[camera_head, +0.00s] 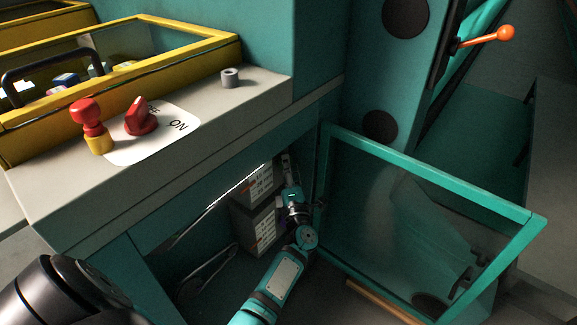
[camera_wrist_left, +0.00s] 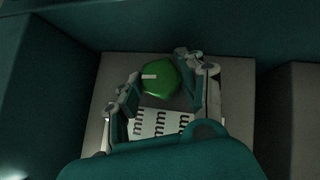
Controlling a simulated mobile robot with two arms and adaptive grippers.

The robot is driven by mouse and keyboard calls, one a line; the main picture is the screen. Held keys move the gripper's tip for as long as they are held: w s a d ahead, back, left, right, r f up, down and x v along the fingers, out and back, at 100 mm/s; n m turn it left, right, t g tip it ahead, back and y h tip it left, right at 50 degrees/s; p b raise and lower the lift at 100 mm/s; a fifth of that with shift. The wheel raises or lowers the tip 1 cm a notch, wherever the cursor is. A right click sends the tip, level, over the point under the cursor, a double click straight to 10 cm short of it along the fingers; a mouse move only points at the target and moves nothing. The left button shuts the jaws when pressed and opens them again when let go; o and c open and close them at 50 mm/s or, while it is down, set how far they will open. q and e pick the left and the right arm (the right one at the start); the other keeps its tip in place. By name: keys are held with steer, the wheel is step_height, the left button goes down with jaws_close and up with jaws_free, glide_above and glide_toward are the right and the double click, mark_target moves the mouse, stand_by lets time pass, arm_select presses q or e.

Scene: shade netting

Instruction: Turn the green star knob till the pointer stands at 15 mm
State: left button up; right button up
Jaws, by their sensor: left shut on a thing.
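The green star knob (camera_wrist_left: 164,82) sits on a pale panel in the left wrist view, between the two fingers of my left gripper (camera_wrist_left: 160,69). The fingers are closed on it from both sides. A short white pointer mark (camera_wrist_left: 149,76) on the knob points to the left in that view. A white label (camera_wrist_left: 160,123) with several "mm" markings lies below the knob; its numbers are cut off or hidden by my gripper. In the head view my left gripper (camera_head: 288,170) reaches deep into the open teal compartment, and the knob is not visible there. My right gripper is not in view.
An open teal-framed glass door (camera_head: 400,220) stands to the right of the compartment. Grey boxes (camera_head: 255,227) with labels are inside, beside my gripper. A red switch (camera_head: 140,117) and a red-and-yellow knob (camera_head: 90,122) stand on the ledge. An orange-tipped lever (camera_head: 490,36) is at upper right.

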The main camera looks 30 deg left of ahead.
arm_select(q)
steer(key=shift+f, duration=0.2)
steer(key=o, duration=0.9)
steer(key=shift+r, duration=0.1)
steer(key=shift+v, duration=3.85)
